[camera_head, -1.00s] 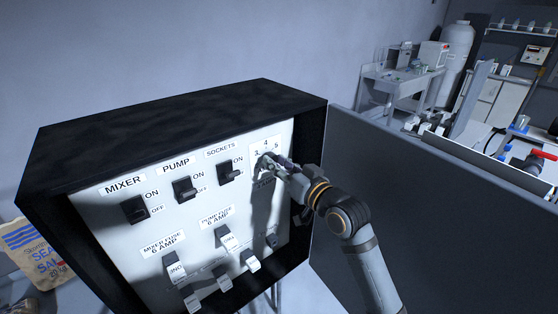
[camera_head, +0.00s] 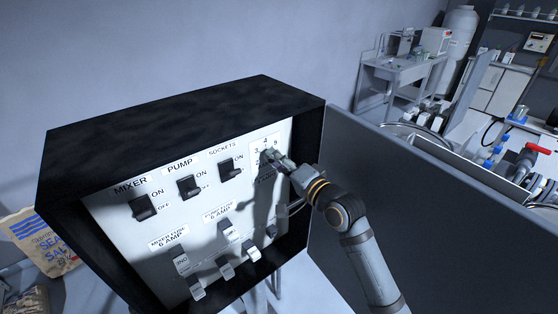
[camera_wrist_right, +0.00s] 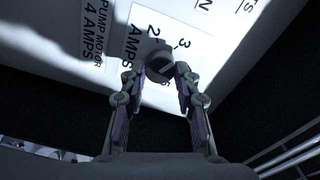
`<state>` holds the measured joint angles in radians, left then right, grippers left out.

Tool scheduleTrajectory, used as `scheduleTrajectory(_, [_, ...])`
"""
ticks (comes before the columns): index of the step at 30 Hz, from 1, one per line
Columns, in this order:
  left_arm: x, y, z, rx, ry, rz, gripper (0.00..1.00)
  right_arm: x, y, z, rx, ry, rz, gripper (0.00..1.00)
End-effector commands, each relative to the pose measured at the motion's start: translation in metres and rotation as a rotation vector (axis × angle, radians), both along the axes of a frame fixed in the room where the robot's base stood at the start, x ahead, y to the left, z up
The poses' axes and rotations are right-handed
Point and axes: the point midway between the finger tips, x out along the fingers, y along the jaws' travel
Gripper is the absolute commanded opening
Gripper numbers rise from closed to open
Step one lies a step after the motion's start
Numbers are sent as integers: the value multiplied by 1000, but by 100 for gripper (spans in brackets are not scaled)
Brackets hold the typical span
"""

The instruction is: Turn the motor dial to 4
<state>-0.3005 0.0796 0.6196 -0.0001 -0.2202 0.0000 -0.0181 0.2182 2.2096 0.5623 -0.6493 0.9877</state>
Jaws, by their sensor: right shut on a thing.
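The motor dial (camera_wrist_right: 158,64) is a small dark round knob on a white label with numbers, of which 2 and 3 show in the right wrist view. In the head view the label (camera_head: 265,141) shows a 4 at its top, and the gripper largely covers the knob. My right gripper (camera_head: 270,157) is at the dial, with its fingers on either side of the knob, shut on it. The right wrist view also shows these fingers (camera_wrist_right: 156,76). Which number the dial points to cannot be read. My left gripper is not in view.
The dial sits at the upper right of the open control box (camera_head: 185,110), beside the mixer, pump and sockets switches (camera_head: 230,168). Several fuses (camera_head: 226,267) are below. The open grey door (camera_head: 430,190) stands right of the box, close to my right arm.

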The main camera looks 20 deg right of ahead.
Motion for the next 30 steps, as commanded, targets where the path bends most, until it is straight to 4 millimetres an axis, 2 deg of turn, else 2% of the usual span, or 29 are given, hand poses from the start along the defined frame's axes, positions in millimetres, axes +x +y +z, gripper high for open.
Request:
scheduleTrajectory(18, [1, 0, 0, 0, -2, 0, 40, 0, 0, 0, 547, 197, 2, 0])
scheduleTrajectory(30, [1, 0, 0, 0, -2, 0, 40, 0, 0, 1, 831, 298, 4, 0])
